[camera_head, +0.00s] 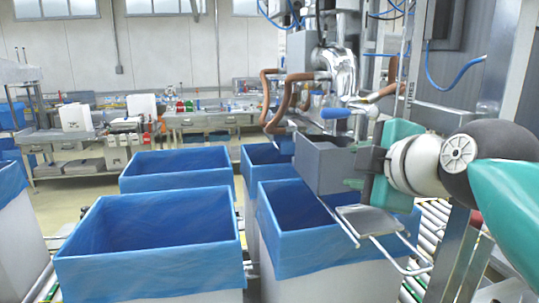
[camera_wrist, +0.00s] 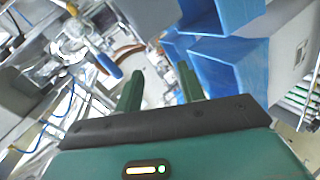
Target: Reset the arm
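My arm comes in from the right in the head view, with teal, black and white links. My gripper (camera_head: 360,168) is at its end, above the near right lined box (camera_head: 320,250). In the wrist view, the two green fingers of my gripper (camera_wrist: 160,80) stand apart with nothing seen held between them. A grey box-shaped part (camera_head: 323,167) is just left of my gripper in the head view; I cannot tell whether they touch.
Several boxes with blue liners stand close together, including a near left one (camera_head: 150,260) and one behind it (camera_head: 178,178). A machine with a steel head and brown hoses (camera_head: 335,70) is behind my gripper. A wire metal frame (camera_head: 370,225) hangs below it. Workbenches (camera_head: 75,150) line the back.

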